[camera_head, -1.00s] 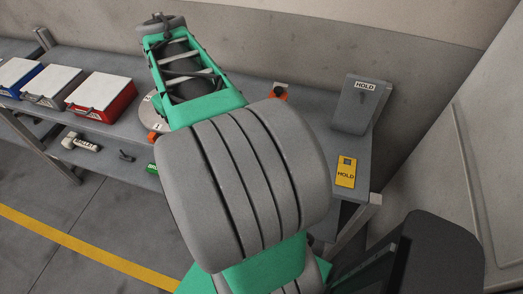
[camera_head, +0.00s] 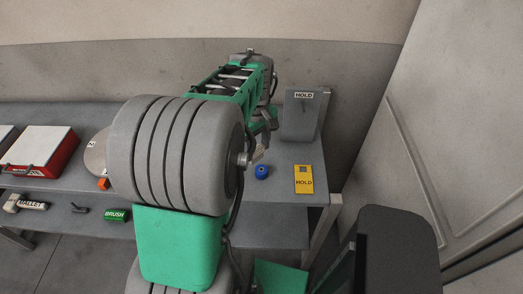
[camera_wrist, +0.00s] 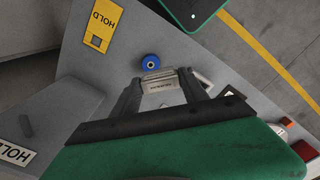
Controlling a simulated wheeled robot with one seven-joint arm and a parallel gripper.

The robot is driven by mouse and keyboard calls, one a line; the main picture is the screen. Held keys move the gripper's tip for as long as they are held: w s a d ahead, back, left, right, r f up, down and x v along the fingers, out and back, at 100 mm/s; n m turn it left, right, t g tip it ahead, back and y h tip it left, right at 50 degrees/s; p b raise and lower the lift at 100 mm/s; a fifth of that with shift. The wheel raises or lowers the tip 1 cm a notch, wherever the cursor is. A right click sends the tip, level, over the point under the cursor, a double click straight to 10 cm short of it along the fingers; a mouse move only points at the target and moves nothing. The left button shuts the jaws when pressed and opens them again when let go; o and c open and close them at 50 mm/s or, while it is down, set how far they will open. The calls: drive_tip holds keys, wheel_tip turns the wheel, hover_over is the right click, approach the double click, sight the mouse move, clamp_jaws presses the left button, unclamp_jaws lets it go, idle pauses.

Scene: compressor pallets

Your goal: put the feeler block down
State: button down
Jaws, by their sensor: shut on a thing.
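The feeler block (camera_wrist: 159,84) is a small pale block with a dark-lettered label. In the wrist view it sits between the two fingertips of my gripper (camera_wrist: 160,88), which is shut on it. In the head view my gripper (camera_head: 266,127) is over the right part of the grey bench (camera_head: 285,155), and the pale block (camera_head: 259,153) shows just below it. I cannot tell whether the block touches the bench top.
A blue round piece (camera_head: 261,172) stands close to the block. A yellow HOLD card (camera_head: 304,179) lies to its right, and a grey HOLD box (camera_head: 299,118) stands behind. A red case (camera_head: 45,150) is far left. Bare bench lies around the card.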

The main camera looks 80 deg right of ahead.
sight(261, 156)
drive_tip(key=d+f, duration=0.1)
drive_tip(key=s+d+f, duration=0.1)
drive_tip(key=f, duration=0.1)
drive_tip(key=shift+d+p, duration=0.2)
drive_tip(key=shift+p, duration=0.1)
wheel_tip(261, 156, down, 3)
drive_tip(key=shift+w+r, duration=0.1)
drive_tip(key=shift+r, duration=0.05)
drive_tip(key=shift+f+b, duration=0.3)
drive_tip(key=shift+f, duration=0.45)
drive_tip(key=c, duration=0.6)
unclamp_jaws()
drive_tip(key=shift+r, duration=0.15)
